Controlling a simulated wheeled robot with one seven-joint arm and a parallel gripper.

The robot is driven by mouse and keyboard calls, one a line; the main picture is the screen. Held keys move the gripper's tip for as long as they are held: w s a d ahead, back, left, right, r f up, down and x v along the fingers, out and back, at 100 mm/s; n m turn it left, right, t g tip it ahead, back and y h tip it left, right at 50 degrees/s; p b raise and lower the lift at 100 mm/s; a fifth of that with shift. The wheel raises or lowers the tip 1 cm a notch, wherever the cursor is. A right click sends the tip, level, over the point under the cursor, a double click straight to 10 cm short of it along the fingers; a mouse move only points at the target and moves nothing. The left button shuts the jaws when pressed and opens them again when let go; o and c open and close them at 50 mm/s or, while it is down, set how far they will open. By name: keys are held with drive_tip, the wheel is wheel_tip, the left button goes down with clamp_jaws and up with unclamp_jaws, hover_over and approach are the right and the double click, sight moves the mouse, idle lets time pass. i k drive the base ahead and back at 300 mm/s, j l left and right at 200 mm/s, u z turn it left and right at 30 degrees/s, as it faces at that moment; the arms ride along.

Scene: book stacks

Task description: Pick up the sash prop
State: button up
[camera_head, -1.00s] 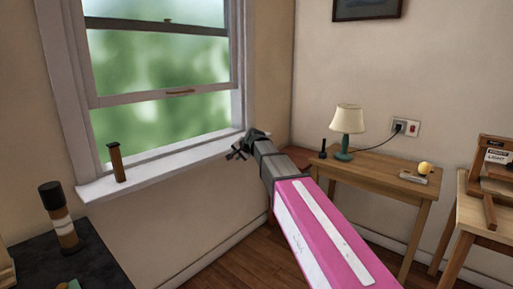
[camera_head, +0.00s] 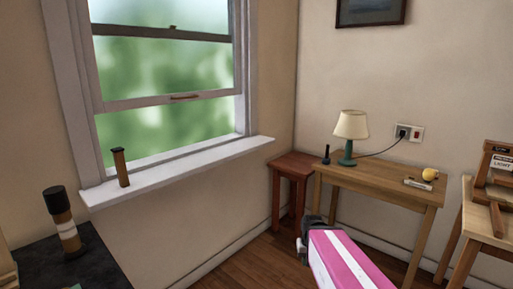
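A short brown upright post with a dark top (camera_head: 121,167), which looks like the sash prop, stands on the left part of the white window sill (camera_head: 185,174). The window's lower sash (camera_head: 168,99) is raised above the sill, and the post's top is well below it. My gripper (camera_head: 303,246) is low in the middle right, far from the post and in front of the floor and tables. It is dark and small at the end of my pink arm; its fingers are mostly hidden, and nothing shows in it.
A dark table (camera_head: 95,268) at lower left bears a brown, white-banded cylinder (camera_head: 66,222). A red-brown stool (camera_head: 293,166) stands in the corner. A wooden table (camera_head: 385,181) holds a lamp (camera_head: 350,126) and a yellow thing (camera_head: 429,174).

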sight(119, 156)
drive_tip(key=l+u, duration=0.15)
drive_tip(key=u, duration=1.4)
drive_tip(key=i+u, duration=0.1)
drive_tip(key=u, duration=0.15)
drive_tip(key=i+l+u, duration=0.25)
drive_tip(key=l, duration=0.25)
drive_tip(key=l+u, duration=0.2)
drive_tip(key=l, duration=0.3)
